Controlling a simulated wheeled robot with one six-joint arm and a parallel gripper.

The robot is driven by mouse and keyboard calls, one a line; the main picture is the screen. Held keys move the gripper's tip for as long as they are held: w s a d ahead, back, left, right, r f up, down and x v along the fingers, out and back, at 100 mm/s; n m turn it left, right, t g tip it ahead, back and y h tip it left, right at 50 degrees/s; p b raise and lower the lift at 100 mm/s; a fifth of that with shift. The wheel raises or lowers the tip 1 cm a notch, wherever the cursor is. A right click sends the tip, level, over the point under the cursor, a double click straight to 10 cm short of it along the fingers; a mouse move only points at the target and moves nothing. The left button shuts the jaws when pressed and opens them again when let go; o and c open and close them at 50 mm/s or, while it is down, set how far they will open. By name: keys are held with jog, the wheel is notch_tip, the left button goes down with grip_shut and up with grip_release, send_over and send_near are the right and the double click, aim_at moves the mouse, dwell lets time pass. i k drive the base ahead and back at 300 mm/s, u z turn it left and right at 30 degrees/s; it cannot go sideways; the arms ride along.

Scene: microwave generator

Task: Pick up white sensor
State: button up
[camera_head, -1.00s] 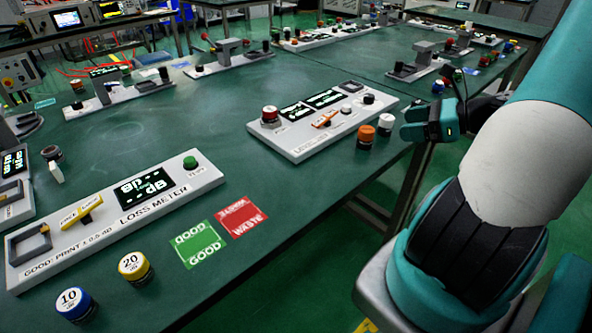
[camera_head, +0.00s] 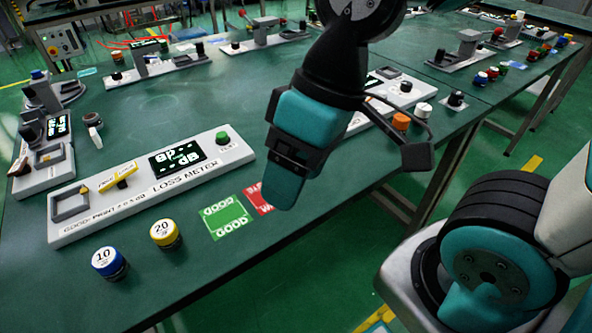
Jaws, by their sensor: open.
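A small cylinder with a white top and dark base, which fits the white sensor (camera_head: 424,111), stands on the green table near its right edge. It is just right of an orange-topped cylinder (camera_head: 401,121). My gripper (camera_head: 275,188), teal and black, hangs over the middle of the table, well to the left of the white sensor and apart from it. It is open, with nothing seen in it. It hides part of the red card and of the panel behind it.
A loss meter panel (camera_head: 165,188) lies at the left front. A blue-topped cylinder (camera_head: 110,263) and a yellow-topped one (camera_head: 165,233) stand before it. Green (camera_head: 226,216) and red (camera_head: 257,197) cards lie flat nearby. A second panel (camera_head: 384,97) is behind the orange cylinder.

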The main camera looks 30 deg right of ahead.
aim_at(423, 112)
jog(key=z, duration=1.2)
jog(key=k, duration=1.15)
jog(key=u, duration=0.7)
jog(key=i, duration=1.5)
jog(key=z, duration=0.35)
